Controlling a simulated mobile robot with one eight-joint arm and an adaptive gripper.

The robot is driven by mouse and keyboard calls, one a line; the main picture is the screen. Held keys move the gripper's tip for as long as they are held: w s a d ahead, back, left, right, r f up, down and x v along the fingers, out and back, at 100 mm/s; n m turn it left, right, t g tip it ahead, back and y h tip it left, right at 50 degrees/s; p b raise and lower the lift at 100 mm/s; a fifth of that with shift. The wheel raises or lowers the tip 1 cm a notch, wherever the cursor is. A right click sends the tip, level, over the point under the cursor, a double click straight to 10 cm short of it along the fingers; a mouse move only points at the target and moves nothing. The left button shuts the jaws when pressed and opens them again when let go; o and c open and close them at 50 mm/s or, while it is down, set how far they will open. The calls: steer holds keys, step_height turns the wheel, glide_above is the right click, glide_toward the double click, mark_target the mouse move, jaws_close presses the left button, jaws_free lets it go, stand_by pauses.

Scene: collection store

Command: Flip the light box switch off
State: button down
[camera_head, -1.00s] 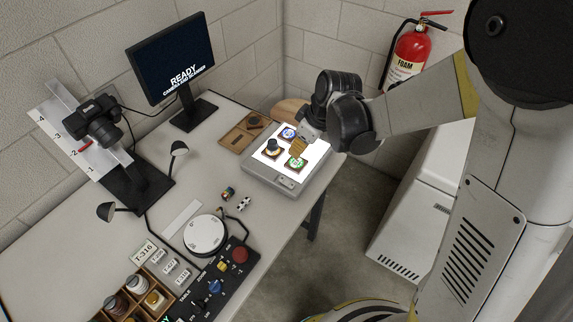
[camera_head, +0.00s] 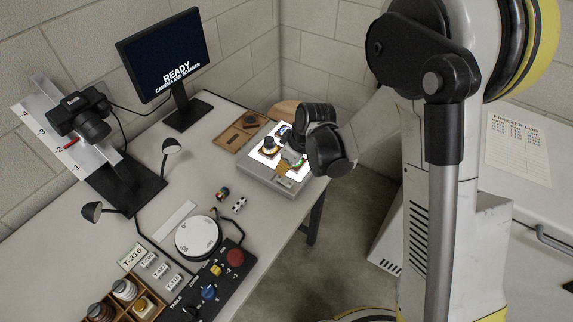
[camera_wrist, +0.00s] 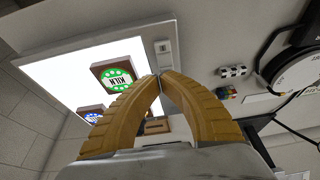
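The light box (camera_head: 255,170) stands on the table's right end, and its white panel is lit. It fills the upper left of the wrist view (camera_wrist: 100,75). Its small switch (camera_wrist: 163,47) sits on the grey border, and the switch plate shows at the box's front edge in the head view (camera_head: 285,182). My gripper (camera_wrist: 160,76) has its tan fingers together at the tips, with nothing seen between them. In the wrist picture the tips appear just below the switch. Whether they touch it, I cannot tell.
A green KILN badge (camera_wrist: 115,74) and a blue badge (camera_wrist: 92,116) lie on the lit panel. A brown tray (camera_head: 238,132) is behind the box. Small dice-like blocks (camera_head: 240,204), a round turntable (camera_head: 198,237) and a control panel (camera_head: 215,285) stand left and nearer.

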mark_target(286, 180)
steer(key=shift+a+f, duration=0.1)
steer(key=shift+f, duration=0.45)
steer(key=shift+w+a+f+g+h, duration=0.25)
steer(key=shift+f+g+h, duration=0.25)
steer(key=shift+f+h, duration=0.15)
steer(key=shift+r, duration=0.1)
steer(key=shift+s+d+r, duration=0.1)
steer(key=shift+s+d, duration=0.05)
steer(key=shift+d, duration=0.05)
steer(key=shift+s+d+r, duration=0.25)
steer(key=shift+s+d, duration=0.1)
steer(key=shift+d, duration=0.15)
steer(key=w+a+p+v, duration=0.1)
steer(key=p+v, duration=0.5)
steer(key=v, duration=0.7)
steer(key=shift+w+a+r, duration=0.25)
steer(key=shift+a+r, duration=0.25)
steer(key=shift+r, duration=0.1)
